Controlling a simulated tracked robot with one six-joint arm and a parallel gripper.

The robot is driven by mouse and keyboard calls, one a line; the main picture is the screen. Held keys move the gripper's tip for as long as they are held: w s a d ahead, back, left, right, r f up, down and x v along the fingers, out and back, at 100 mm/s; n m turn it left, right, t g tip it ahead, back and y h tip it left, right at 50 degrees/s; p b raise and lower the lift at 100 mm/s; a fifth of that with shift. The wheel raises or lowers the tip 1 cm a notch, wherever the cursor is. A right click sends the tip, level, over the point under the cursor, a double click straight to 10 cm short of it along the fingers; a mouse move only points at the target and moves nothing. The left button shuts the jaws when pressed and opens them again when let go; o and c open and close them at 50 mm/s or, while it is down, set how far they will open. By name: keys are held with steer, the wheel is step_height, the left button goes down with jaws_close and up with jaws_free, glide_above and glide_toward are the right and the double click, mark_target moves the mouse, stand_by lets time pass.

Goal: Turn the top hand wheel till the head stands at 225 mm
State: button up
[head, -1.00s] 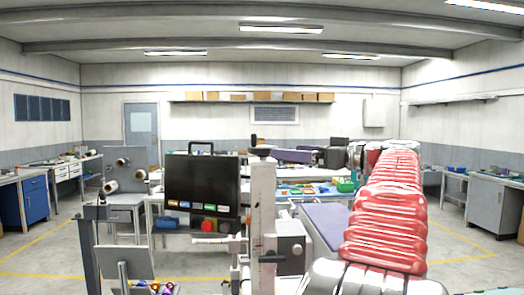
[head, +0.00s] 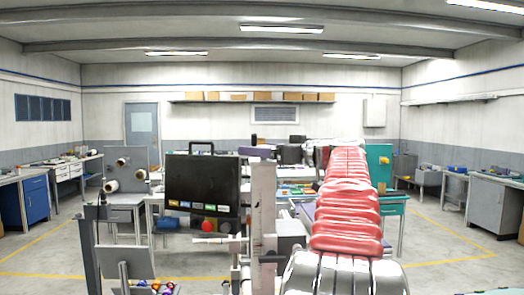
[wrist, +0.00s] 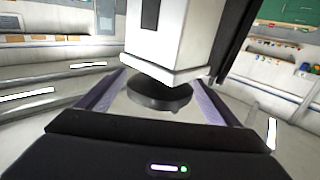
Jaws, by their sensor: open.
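The pale upright column (head: 263,205) stands in front of me in the head view. In the wrist view, which looks tilted and upside down, its white end (wrist: 152,45) carries the dark round top hand wheel (wrist: 160,95). My gripper (wrist: 160,84) is open, with one purple finger on each side of the wheel and visible gaps between. In the head view my gripper (head: 257,153) is at the column's top and hides most of the wheel; a small black knob (head: 254,139) shows above. I cannot read any height scale or the head's height.
A black panel (head: 201,185) with a carry handle and coloured buttons stands just left of the column. A grey stand with reels (head: 124,172) is farther left. A teal board (head: 379,165) is right of my arm. Benches line the walls, with open floor between.

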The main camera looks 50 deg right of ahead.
steer(key=shift+c, duration=0.3)
steer(key=c, duration=1)
steer(key=shift+m+h, duration=0.6)
steer(key=shift+h, duration=0.4)
steer(key=shift+m+g+h, duration=0.8)
steer(key=shift+m+h, duration=0.8)
steer(key=shift+h, duration=0.8)
steer(key=shift+d+m+g+h, duration=0.1)
steer(key=shift+m+g+h, duration=1.15)
steer(key=shift+h, duration=0.55)
steer(key=shift+s+d+m+h, duration=0.1)
steer(key=shift+m+h, duration=0.2)
steer(key=shift+m, duration=0.05)
steer(key=o, duration=1.1)
steer(key=shift+c, duration=0.2)
